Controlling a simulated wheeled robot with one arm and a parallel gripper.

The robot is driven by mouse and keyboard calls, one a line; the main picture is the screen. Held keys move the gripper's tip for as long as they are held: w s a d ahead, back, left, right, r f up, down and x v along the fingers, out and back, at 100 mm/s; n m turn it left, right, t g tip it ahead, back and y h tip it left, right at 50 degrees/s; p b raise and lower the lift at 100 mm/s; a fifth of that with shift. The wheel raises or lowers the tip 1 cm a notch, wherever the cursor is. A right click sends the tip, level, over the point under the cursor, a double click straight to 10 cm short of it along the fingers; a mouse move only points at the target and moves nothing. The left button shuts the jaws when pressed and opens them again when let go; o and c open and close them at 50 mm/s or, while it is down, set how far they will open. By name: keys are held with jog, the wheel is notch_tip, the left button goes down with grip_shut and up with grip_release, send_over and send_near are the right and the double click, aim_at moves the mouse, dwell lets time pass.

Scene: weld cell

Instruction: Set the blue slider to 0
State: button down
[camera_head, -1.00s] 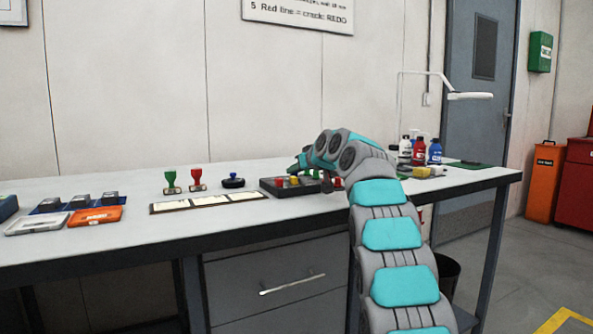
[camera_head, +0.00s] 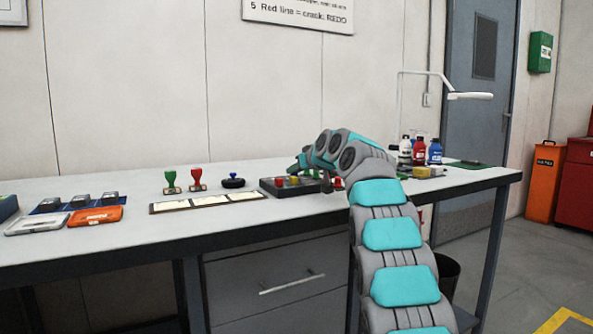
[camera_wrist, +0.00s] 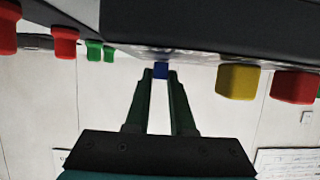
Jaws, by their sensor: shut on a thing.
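The slider box (camera_head: 266,188) is a dark panel on the workbench, with red and yellow knobs on it. In the wrist view the box (camera_wrist: 200,22) fills the top of the picture. The blue slider knob (camera_wrist: 161,70) sits between the tips of my gripper (camera_wrist: 160,78), which is shut on it. A yellow knob (camera_wrist: 237,82) and a red knob (camera_wrist: 294,86) are to its right. In the head view my gripper (camera_head: 303,162) is at the box, partly covered by my own wrist, and the blue knob is hidden there. No scale marks are readable.
Green (camera_head: 170,181) and red (camera_head: 197,180) stamps, a dark round pad (camera_head: 233,182) and a strip of cards (camera_head: 208,202) lie left of the box. Bottles (camera_head: 419,152) stand to the right. In the wrist view, red (camera_wrist: 65,42) and green (camera_wrist: 94,50) handles are at upper left.

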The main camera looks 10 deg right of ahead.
aim_at(311, 184)
jog(key=shift+s+d+f+b, duration=0.1)
jog(key=shift+s+d+b, duration=0.1)
jog(key=shift+s+b, duration=0.5)
jog(key=s+b, duration=0.2)
jog(key=s+d+b, duration=0.1)
jog(key=s+b, duration=0.1)
jog(key=s+d+b, duration=0.1)
jog(key=s+b, duration=0.1)
jog(key=shift+f, duration=0.15)
jog(key=shift+s+d+r, duration=0.1)
jog(key=shift+s+r, duration=0.1)
jog(key=shift+s, duration=0.1)
jog(key=c, duration=0.8)
grip_release()
jog(key=shift+o, duration=0.2)
jog(key=shift+s+r, duration=0.1)
